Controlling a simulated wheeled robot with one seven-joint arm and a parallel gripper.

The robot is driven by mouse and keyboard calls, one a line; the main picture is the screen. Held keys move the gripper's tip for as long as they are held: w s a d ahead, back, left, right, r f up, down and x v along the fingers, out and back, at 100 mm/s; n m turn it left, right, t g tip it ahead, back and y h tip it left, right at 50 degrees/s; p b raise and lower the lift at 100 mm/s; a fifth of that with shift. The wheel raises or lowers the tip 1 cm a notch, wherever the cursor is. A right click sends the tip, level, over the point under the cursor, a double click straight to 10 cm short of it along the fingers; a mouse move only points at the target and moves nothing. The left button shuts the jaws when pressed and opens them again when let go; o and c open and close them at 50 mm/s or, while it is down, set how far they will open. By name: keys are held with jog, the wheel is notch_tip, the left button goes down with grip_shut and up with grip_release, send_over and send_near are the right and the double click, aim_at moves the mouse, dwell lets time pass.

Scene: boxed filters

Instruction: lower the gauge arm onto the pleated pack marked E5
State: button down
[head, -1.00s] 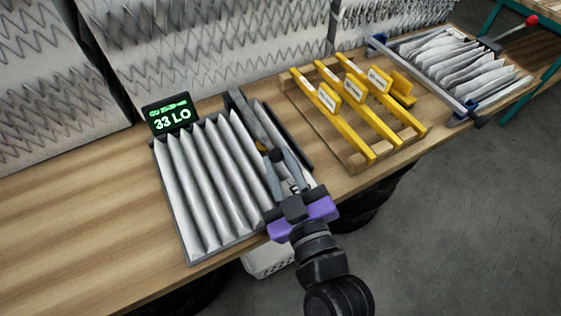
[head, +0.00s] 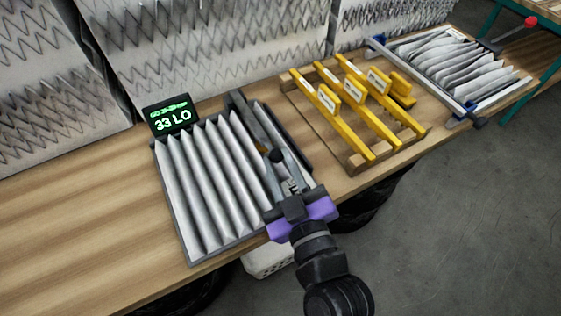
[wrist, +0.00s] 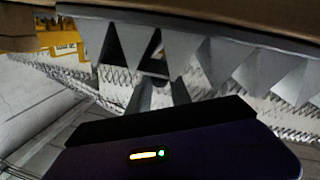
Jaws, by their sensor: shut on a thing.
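The pleated pack (head: 212,185) lies in a dark frame on the bench, left of centre, its grey pleats running away from me. No E5 mark is legible. My fingers partly hide the arm's near end; whether the arm touches the pleats I cannot tell. In the wrist view, pleats (wrist: 225,65) show close beyond my gripper.
A wooden rack (head: 352,158) with yellow gauges (head: 345,112) is to the right. Another pleated pack (head: 455,62) lies in a clamp farther right. The bench (head: 70,225) is clear at the left.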

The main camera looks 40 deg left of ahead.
jog(key=shift+w+a+r+g+h+p, duration=0.1)
jog(key=shift+r+g+h+p, duration=0.25)
jog(key=shift+r+p, duration=1.6)
jog(key=shift+h, duration=0.25)
jog(key=r+p, duration=0.1)
jog(key=a+r+p, duration=0.1)
jog(key=r, duration=0.1)
jog(key=r+p, duration=0.2)
jog(key=shift+w+a, duration=0.3)
jog(key=shift+a, duration=0.05)
jog(key=shift+f, duration=0.1)
jog(key=c, duration=1.2)
grip_release()
jog(key=shift+o, duration=0.2)
jog(key=shift+f, duration=0.1)
jog(key=shift+s+d, duration=0.1)
jog(key=shift+d, duration=0.15)
jog(key=b+v, duration=0.2)
jog(key=v, duration=0.5)
